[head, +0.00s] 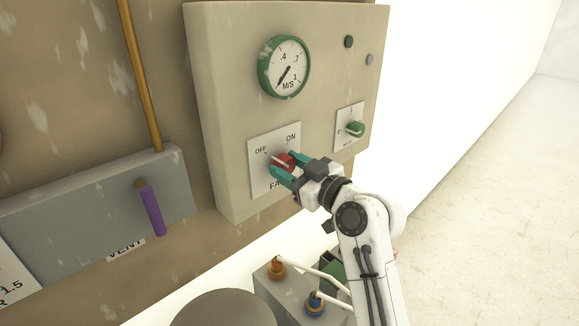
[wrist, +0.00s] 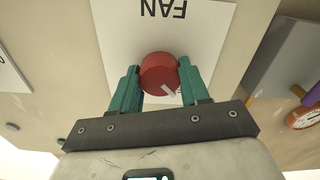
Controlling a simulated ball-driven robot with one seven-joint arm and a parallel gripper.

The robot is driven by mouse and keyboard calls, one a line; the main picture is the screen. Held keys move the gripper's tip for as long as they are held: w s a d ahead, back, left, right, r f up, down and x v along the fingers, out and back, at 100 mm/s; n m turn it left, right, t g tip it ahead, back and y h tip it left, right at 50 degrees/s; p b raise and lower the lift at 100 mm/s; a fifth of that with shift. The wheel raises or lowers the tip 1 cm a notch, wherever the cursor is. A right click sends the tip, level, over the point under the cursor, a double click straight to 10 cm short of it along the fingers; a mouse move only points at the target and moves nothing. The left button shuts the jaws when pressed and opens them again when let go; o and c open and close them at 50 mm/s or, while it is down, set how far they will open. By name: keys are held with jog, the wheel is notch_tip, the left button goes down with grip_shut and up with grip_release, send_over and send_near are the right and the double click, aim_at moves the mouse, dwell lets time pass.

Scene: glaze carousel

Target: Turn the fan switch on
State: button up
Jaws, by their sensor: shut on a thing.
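The fan switch (head: 282,161) is a red round knob on a white plate marked OFF, ON and FAN, on the beige panel. Its white mark points up and left, toward OFF. In the wrist view the red knob (wrist: 160,74) sits between my two teal fingers, with its white mark toward the lower right and the FAN lettering upside down. My gripper (head: 286,165) is shut on the knob, one finger on each side. It also shows in the wrist view (wrist: 158,70). Part of the plate is hidden behind the fingers.
A green-rimmed M/S gauge (head: 284,66) is above the switch, its needle low and left. A green knob (head: 354,129) is to the right. A grey vent box (head: 90,205) with a purple handle (head: 151,210) is at left. A box with orange and blue fittings (head: 315,303) is below.

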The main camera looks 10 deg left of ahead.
jog(key=shift+r, duration=0.1)
jog(key=m+p, duration=0.1)
jog(key=m, duration=0.3)
jog(key=shift+r+m, duration=0.15)
jog(key=shift+m, duration=0.25)
jog(key=m+p, duration=0.2)
jog(key=m, duration=0.2)
jog(key=shift+w+d+r+m, duration=0.1)
jog(key=shift+m, duration=0.2)
jog(key=m+p, duration=0.3)
jog(key=m, duration=0.2)
jog(key=shift+m+p, duration=0.95)
jog(key=shift+m, duration=0.65)
jog(key=shift+d, duration=0.1)
jog(key=o, duration=0.7)
jog(key=shift+w, duration=0.1)
jog(key=o, duration=0.4)
jog(key=shift+f, duration=0.3)
jog(key=shift+c, duration=0.2)
